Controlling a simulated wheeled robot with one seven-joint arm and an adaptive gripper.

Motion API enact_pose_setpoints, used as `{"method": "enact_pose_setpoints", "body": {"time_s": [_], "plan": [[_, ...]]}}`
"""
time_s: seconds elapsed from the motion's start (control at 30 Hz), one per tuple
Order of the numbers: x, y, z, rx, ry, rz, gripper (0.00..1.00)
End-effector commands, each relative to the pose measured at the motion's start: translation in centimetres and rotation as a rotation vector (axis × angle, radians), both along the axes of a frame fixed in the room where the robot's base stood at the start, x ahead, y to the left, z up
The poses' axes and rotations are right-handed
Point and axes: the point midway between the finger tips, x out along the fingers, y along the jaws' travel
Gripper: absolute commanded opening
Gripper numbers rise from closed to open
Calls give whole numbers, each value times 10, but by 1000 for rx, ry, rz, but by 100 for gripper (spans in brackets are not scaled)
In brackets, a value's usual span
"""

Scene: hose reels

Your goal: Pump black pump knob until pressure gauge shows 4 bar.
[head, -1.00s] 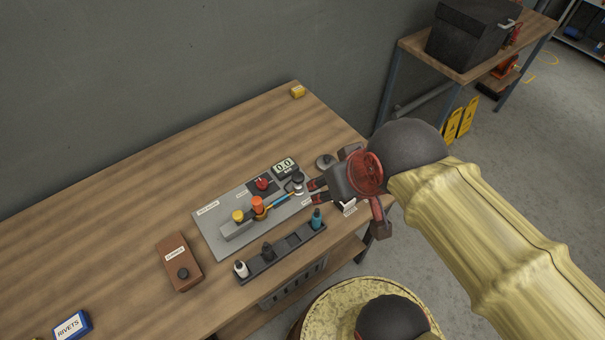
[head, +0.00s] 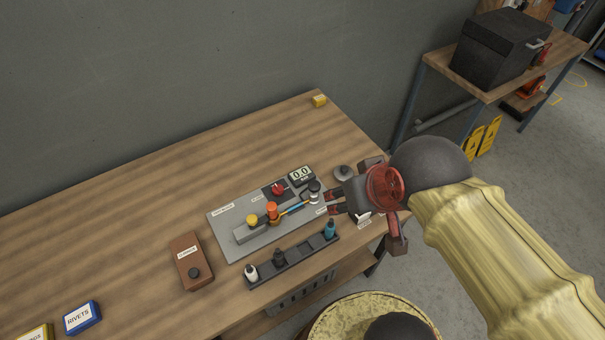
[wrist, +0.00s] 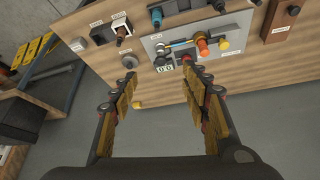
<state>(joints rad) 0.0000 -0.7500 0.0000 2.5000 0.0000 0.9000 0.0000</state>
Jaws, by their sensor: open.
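The grey pump board (head: 232,245) lies on the wooden bench. Its small digital pressure gauge (head: 301,175) reads 0.0; it also shows in the wrist view (wrist: 165,69). A black-topped knob (head: 314,186) stands below the gauge at the end of a blue hose; it also shows in the wrist view (wrist: 161,59). I cannot tell from its label whether it is the pump knob. My gripper (head: 335,203) is open and empty just right of this knob, apart from it as far as I can see. Its spread fingers (wrist: 158,87) show in the wrist view.
The board also carries a red knob (head: 278,189), an orange knob (head: 272,209) and a yellow knob (head: 252,219). A black rack (head: 293,262) holds several small bottles in front. A brown box (head: 189,254) with a black knob stands left. A grey disc (head: 344,172) lies near my gripper.

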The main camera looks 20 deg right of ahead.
Motion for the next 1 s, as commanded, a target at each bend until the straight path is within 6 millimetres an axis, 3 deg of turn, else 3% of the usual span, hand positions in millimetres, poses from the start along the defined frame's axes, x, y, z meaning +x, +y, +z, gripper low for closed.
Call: {"method": "enact_pose_setpoints", "body": {"time_s": [0.4,1.0], "plan": [[0,0,0,0,0,0,46],[0,0,0,0,0,0,12]]}}
